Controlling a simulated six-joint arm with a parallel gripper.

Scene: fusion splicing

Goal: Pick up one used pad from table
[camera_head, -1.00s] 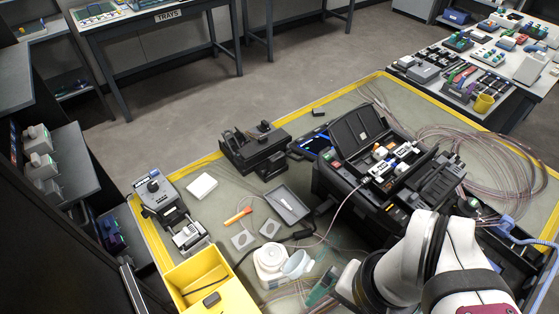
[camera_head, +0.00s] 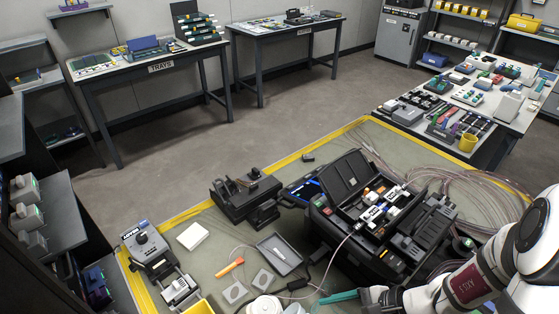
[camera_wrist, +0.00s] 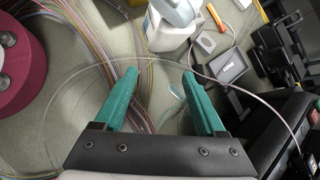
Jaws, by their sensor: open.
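Two flat grey square pads, each with a paler mark in the middle, lie on the table mat in the head view: one pad (camera_head: 234,292) and another pad (camera_head: 263,279) to its right. In the wrist view a pad (camera_wrist: 207,43) lies flat beyond my right finger. My gripper (camera_wrist: 160,75) has two teal fingers spread wide with nothing between them. In the head view my gripper (camera_head: 338,297) is at the bottom, to the right of the pads and apart from them.
A white dispenser bottle (camera_wrist: 168,36) stands ahead of my fingers. A dark tray (camera_head: 280,253) lies behind the pads, with an orange tool (camera_head: 230,267) beside them. The black splicer case (camera_head: 345,215) stands to the right. A thin fibre (camera_wrist: 100,62) crosses the wrist view.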

